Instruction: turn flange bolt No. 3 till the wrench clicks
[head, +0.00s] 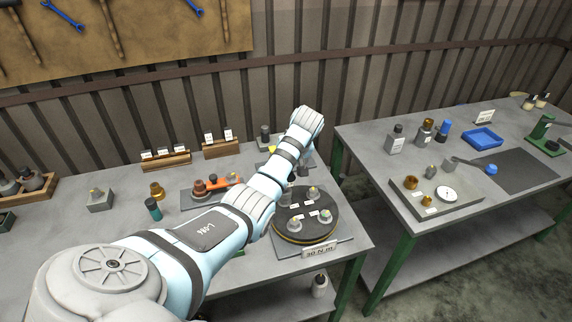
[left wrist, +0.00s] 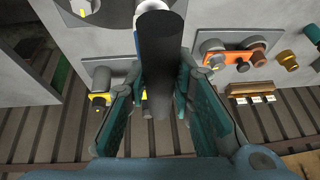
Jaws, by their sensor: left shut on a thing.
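A round black turntable disc (head: 309,234) carries several grey flange bolts, one of them a bolt at the front right (head: 325,216), with small white labels. The label numbers are too small to read, so I cannot tell which is No. 3. In the left wrist view my left gripper (left wrist: 160,88) has its teal fingers on both sides of a dark cylindrical handle (left wrist: 160,48), shut on it. The handle looks like the wrench's; its working end is not clear. In the head view my forearm and wrist hide the fingers and part of the disc. My right gripper is not in view.
A torque sign (head: 319,250) stands before the disc. Wooden label racks (head: 166,160) stand behind.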

